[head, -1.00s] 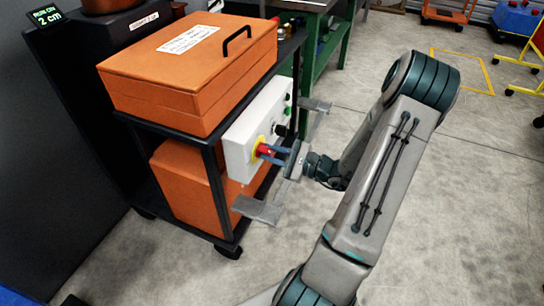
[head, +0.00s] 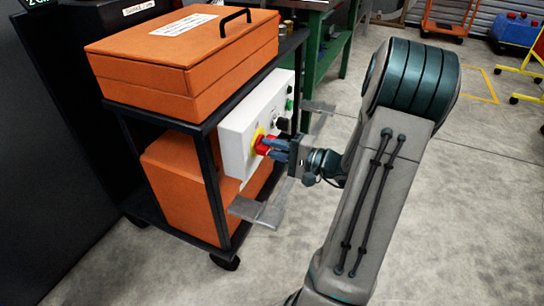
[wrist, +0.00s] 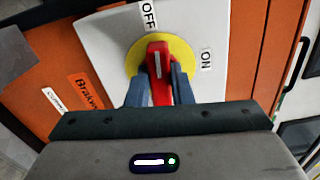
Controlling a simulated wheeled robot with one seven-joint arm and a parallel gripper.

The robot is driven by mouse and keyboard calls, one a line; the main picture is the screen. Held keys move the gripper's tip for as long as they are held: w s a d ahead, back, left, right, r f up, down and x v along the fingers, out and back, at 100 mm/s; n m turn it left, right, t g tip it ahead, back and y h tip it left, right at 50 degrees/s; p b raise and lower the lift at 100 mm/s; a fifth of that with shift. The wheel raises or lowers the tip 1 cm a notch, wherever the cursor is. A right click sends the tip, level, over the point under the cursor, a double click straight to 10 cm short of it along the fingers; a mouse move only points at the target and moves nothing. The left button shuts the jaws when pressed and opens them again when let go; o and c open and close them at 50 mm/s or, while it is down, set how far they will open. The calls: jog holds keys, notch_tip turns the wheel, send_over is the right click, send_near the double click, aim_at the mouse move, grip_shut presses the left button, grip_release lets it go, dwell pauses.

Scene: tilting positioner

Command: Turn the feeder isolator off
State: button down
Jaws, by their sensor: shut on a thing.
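The isolator's red handle (wrist: 160,75) sits on a yellow disc (wrist: 188,56) on a white control box. In the wrist view its upper end points up toward the OFF label (wrist: 148,15), and the ON label (wrist: 206,60) lies to its right. My gripper (wrist: 158,92) is shut on the handle, with a blue-grey finger on each side. In the head view my gripper (head: 279,149) meets the red handle (head: 264,144) at the front of the white box (head: 235,150). The handle's lower part is hidden by my gripper.
The box is on a black-framed cart (head: 212,195) with an orange case (head: 180,60) on top. Grey plates (head: 258,211) stick out below the box. An orange tag (wrist: 88,92) is beside the box. Open floor (head: 480,190) lies to the right.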

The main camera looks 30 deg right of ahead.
jog(key=shift+f+n+b, duration=0.15)
jog(key=shift+n+b, duration=0.45)
jog(key=c, duration=1.3)
grip_release()
jog(key=p+v, duration=0.2)
jog(key=v, duration=1.2)
jog(key=shift+p, duration=0.4)
